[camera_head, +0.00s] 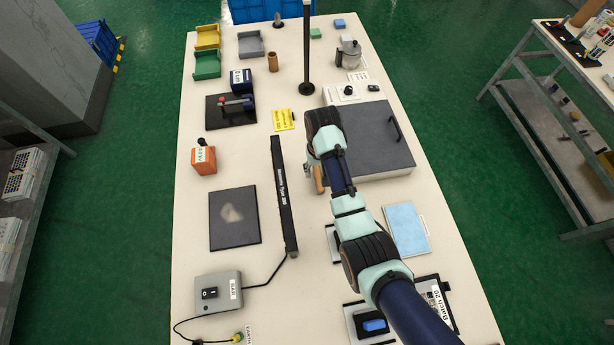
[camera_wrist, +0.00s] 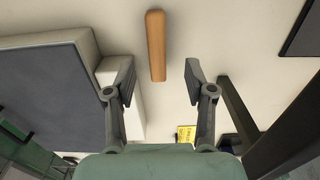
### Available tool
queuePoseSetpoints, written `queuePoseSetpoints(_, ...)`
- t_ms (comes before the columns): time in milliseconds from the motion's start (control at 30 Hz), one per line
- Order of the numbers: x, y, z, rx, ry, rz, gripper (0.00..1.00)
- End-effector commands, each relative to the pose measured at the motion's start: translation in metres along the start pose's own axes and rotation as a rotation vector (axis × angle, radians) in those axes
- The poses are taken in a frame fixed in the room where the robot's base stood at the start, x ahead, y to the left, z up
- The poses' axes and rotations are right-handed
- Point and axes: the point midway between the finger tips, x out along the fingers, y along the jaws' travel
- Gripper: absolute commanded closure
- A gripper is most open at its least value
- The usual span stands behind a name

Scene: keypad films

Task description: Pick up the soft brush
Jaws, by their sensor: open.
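The soft brush seems to be the tan wooden piece (camera_wrist: 156,45) lying on the white table in the wrist view. No bristles can be made out. In the head view its tan handle (camera_head: 319,180) shows just beside my wrist, partly hidden by the arm. My gripper (camera_wrist: 158,78) is open and empty. Its two fingers stand apart on either side of the brush's near end, with clear space on both sides. In the head view my gripper is mostly hidden behind the arm.
A grey-topped box (camera_head: 375,140) stands close on the right of the brush. A long black bar (camera_head: 284,195) lies to its left, and a black post (camera_head: 306,50) rises beyond. A dark mat (camera_head: 234,240) with a pale smear lies farther left. A yellow label (camera_head: 283,120) lies nearby.

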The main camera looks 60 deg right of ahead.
Motion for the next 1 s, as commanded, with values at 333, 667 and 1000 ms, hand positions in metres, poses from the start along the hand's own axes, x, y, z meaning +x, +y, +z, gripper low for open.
queuePoseSetpoints(333, 0.033, 0.0, -0.001, -0.003, 0.0, 0.0, 0.46)
queuePoseSetpoints(667, 0.076, 0.002, -0.005, -0.004, 0.001, 0.0, 0.46)
queuePoseSetpoints(1000, 0.075, 0.001, -0.005, -0.004, 0.001, 0.0, 0.72)
